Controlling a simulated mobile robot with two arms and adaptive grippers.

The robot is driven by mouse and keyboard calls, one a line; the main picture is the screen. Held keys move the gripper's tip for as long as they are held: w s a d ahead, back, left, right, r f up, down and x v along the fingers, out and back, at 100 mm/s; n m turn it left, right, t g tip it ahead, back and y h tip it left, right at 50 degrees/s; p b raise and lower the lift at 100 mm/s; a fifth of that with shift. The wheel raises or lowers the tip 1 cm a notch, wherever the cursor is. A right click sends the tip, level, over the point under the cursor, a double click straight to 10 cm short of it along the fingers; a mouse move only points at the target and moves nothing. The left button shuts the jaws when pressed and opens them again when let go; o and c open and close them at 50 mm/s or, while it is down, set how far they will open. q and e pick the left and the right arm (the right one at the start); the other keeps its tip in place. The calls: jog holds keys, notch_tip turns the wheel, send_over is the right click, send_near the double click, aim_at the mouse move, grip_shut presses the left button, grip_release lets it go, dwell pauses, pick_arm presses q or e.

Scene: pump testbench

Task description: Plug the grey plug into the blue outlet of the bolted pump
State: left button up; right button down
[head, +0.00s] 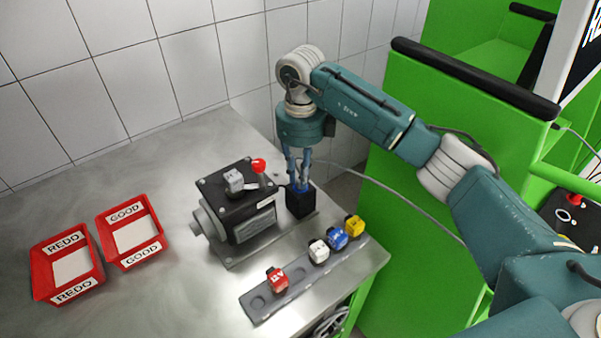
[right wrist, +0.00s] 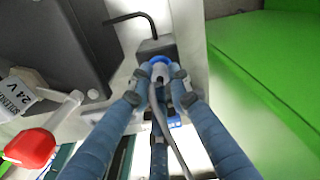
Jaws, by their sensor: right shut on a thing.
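The black pump (head: 250,212) stands on a metal base plate on the steel table. A dark outlet box (head: 300,203) sits at its right side. In the right wrist view this box (right wrist: 157,46) carries a blue outlet ring (right wrist: 160,62). My right gripper (head: 300,183) points down just above the box. It is shut on the grey plug (right wrist: 158,76), whose cable runs back between the fingers. The plug's front end is at the blue ring. The fingers hide how deep it sits. My left gripper is not in view.
A grey rack (head: 262,302) with red, white, blue and yellow cubes lies in front of the pump. A red lever (head: 259,166) rises from the pump top. Red REDO (head: 42,283) and GOOD (head: 110,252) trays stand left. A grey cable (head: 400,196) trails right.

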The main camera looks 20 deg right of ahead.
jog(key=shift+f, duration=0.15)
jog(key=c, duration=1.1)
grip_release()
jog(key=shift+r+p, duration=2.2)
jog(key=shift+r, duration=1.85)
